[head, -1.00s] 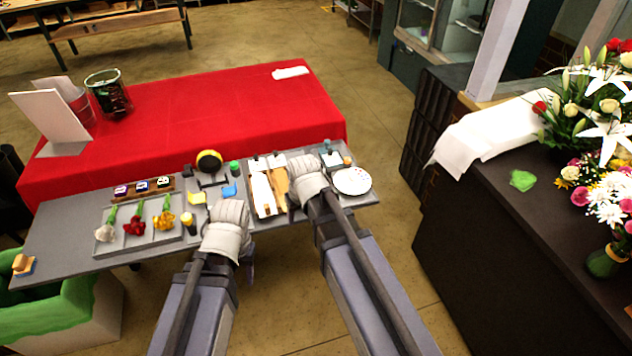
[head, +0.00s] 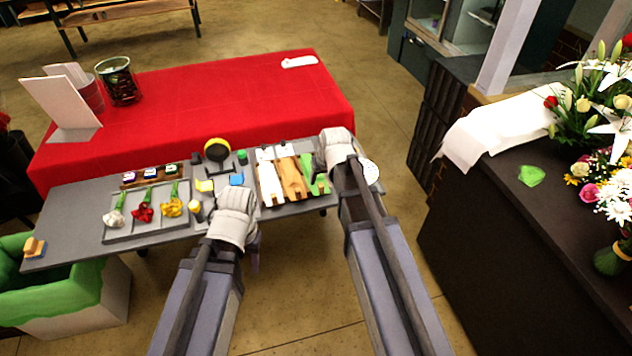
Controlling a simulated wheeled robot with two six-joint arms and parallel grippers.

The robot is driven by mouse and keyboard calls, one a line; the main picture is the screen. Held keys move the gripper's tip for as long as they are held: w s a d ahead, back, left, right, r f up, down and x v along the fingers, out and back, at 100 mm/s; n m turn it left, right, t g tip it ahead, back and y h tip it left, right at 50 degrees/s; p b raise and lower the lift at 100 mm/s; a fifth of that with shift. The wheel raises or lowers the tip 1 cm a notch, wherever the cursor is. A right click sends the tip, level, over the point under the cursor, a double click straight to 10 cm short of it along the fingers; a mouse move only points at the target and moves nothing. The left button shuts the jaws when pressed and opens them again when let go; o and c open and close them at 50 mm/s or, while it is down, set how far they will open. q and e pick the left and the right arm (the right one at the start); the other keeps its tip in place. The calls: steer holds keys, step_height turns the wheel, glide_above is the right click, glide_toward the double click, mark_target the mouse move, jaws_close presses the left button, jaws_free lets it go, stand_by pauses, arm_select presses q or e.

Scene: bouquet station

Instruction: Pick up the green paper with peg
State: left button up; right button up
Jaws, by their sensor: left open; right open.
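The green paper (head: 319,188) lies at the right end of a three-slot tray on the grey worktable, with white paper (head: 268,182) and brown paper (head: 292,180) to its left. My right gripper (head: 329,165) is open and is over or beside the green paper's upper right; contact cannot be told. My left gripper (head: 238,205) is open and empty at the front edge of the worktable, left of the tray.
A grey tray (head: 150,229) with white, red and yellow flowers lies at left. A black-and-yellow round thing (head: 217,150) stands behind my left gripper. A white plate (head: 368,172) is right of my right gripper. The red-covered table (head: 220,100) is mostly clear.

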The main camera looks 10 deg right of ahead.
mark_target(321, 184)
steer(key=b+x, duration=0.4)
steer(key=x, duration=0.1)
steer(key=shift+d+f, duration=0.1)
jaws_close()
stand_by(0.3)
stand_by(1.0)
